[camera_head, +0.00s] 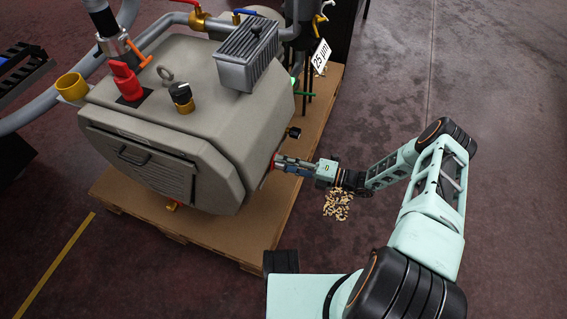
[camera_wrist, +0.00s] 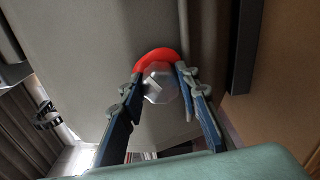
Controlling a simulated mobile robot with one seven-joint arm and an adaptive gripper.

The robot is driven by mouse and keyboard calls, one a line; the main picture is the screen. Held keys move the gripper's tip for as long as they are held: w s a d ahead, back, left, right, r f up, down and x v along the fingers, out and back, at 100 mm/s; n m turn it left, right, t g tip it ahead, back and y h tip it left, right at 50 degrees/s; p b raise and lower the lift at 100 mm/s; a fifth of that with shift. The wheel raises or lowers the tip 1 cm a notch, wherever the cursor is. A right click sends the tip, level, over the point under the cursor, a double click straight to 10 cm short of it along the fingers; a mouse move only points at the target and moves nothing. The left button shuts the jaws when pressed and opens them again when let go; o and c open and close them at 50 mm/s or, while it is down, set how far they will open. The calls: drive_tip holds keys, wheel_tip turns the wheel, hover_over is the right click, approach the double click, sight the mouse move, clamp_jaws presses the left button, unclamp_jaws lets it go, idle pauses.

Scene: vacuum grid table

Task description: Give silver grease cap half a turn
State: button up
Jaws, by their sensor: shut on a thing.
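The silver grease cap (camera_wrist: 160,85) sits on the grey side of the pump housing, with a red ring (camera_wrist: 150,60) behind it. In the wrist view it looks like a many-sided clear-silver cap. My gripper (camera_wrist: 160,88) has one finger on each side of the cap and is shut on it. In the head view my gripper (camera_head: 274,163) reaches the right side of the pump (camera_head: 222,133) from the right. The cap itself is hidden there; only a bit of red shows at the fingertips.
The pump stands on a wooden pallet (camera_head: 140,208). A small black gauge-like part (camera_head: 294,132) sticks out just above my gripper. Scattered light chips (camera_head: 338,204) lie on the floor below my wrist. The floor to the right is clear.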

drive_tip(key=m, duration=0.6)
drive_tip(key=shift+m, duration=0.4)
idle(0.3)
drive_tip(key=o, duration=1.2)
drive_tip(key=shift+c, duration=0.2)
drive_tip(key=v, duration=1.2)
drive_tip(key=shift+f, duration=0.25)
drive_tip(key=shift+y, duration=0.3)
